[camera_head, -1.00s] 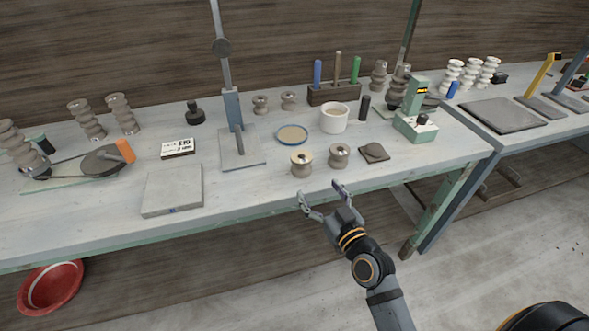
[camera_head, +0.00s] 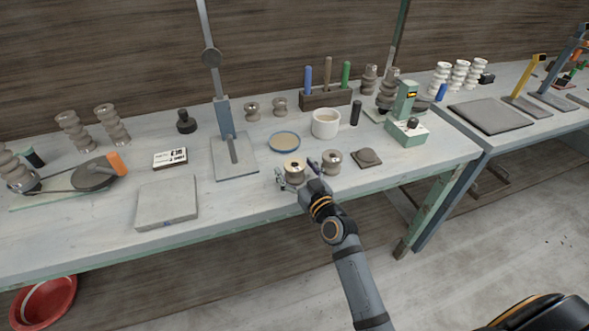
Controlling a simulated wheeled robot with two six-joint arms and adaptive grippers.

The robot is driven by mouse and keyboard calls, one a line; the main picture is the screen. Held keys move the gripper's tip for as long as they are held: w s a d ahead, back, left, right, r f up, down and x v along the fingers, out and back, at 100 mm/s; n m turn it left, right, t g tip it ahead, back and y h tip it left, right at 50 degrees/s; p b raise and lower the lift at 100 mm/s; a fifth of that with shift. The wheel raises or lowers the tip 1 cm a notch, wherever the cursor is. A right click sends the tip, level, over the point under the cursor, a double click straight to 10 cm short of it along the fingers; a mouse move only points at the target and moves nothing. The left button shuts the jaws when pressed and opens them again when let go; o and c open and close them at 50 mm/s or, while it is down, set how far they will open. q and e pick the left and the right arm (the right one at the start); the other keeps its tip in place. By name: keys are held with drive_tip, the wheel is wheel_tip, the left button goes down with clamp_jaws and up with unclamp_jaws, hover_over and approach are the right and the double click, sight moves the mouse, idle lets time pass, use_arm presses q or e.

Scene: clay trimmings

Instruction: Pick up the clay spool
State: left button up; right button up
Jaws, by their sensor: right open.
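Several grey-brown clay spools stand on the workbench. One spool with a pale yellowish top (camera_head: 294,168) is near the front edge, and my right gripper (camera_head: 296,174) is around it, with one finger on each side. The fingers are open; whether either touches the spool cannot be told. A second spool (camera_head: 331,162) stands just right of the gripper. Two more spools, one at the left (camera_head: 252,112) and one at the right (camera_head: 279,106), stand farther back. My left gripper is not in view.
A white cup (camera_head: 326,123) and a blue-rimmed dish (camera_head: 284,141) stand behind the gripper. A dark square pad (camera_head: 367,158) lies to the right.

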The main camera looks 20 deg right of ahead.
drive_tip(key=shift+w, duration=0.3)
drive_tip(key=shift+s, duration=0.15)
drive_tip(key=shift+c, duration=1)
drive_tip(key=c, duration=1.3)
drive_tip(key=shift+o, duration=0.2)
drive_tip(key=shift+r, duration=0.1)
